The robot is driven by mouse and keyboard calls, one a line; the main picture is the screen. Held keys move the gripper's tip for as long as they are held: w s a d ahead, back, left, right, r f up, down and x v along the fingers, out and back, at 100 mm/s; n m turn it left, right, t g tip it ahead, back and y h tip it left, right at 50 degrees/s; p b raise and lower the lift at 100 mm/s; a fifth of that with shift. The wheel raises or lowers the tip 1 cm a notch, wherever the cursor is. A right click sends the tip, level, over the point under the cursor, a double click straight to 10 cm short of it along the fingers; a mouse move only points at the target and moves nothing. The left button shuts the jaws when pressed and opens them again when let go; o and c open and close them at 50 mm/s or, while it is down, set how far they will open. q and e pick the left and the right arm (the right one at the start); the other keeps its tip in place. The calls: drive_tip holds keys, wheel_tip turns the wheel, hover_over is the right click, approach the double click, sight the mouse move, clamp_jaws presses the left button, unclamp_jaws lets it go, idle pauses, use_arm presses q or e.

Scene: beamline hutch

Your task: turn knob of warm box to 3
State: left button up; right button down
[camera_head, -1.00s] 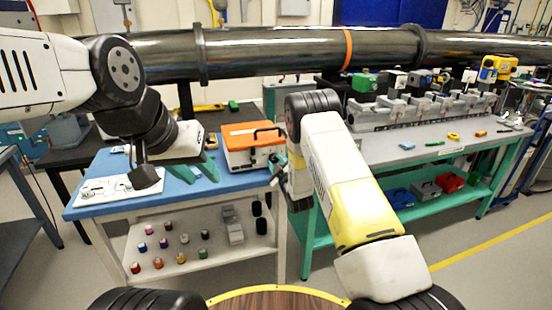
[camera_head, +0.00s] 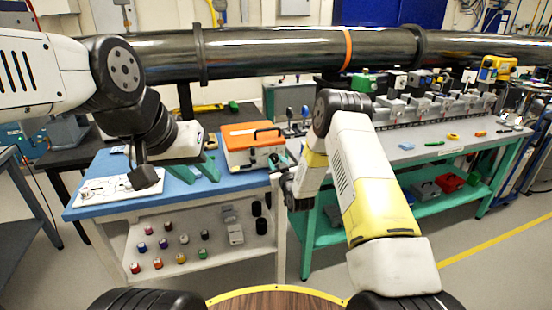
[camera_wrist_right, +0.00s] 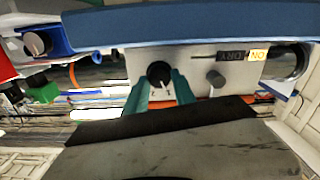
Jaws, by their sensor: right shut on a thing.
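The warm box (camera_head: 240,149), with an orange top, stands on the blue table (camera_head: 112,162) in the head view. Its grey front (camera_wrist_right: 190,59) fills the upper middle of the right wrist view, upside down. A round black knob (camera_wrist_right: 159,74) with a pale pointer mark is on this front. The teal fingers of my right gripper (camera_wrist_right: 160,86) are shut on the knob, one on each side. In the head view the right hand is mostly hidden at the box's right end. My left gripper (camera_head: 194,174) is open and empty over the table, left of the box.
A small grey part (camera_wrist_right: 215,79) and a DRY/ON label (camera_wrist_right: 243,56) sit beside the knob. A white board (camera_head: 105,190) lies on the table's left. Small coloured bottles (camera_head: 158,263) stand on the shelf below. A grey bench (camera_head: 460,140) stands to the right.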

drive_tip(key=m, duration=0.4)
drive_tip(key=shift+d+m, duration=0.15)
drive_tip(key=shift+m, duration=0.25)
drive_tip(key=m, duration=0.3)
drive_tip(key=shift+f+m, duration=0.1)
drive_tip(key=shift+m, duration=0.2)
drive_tip(key=m, duration=0.5)
drive_tip(key=shift+d, duration=0.1)
drive_tip(key=shift+f+m, duration=0.1)
drive_tip(key=shift+m, duration=1.6)
drive_tip(key=c, duration=1)
unclamp_jaws()
drive_tip(key=shift+c, duration=0.2)
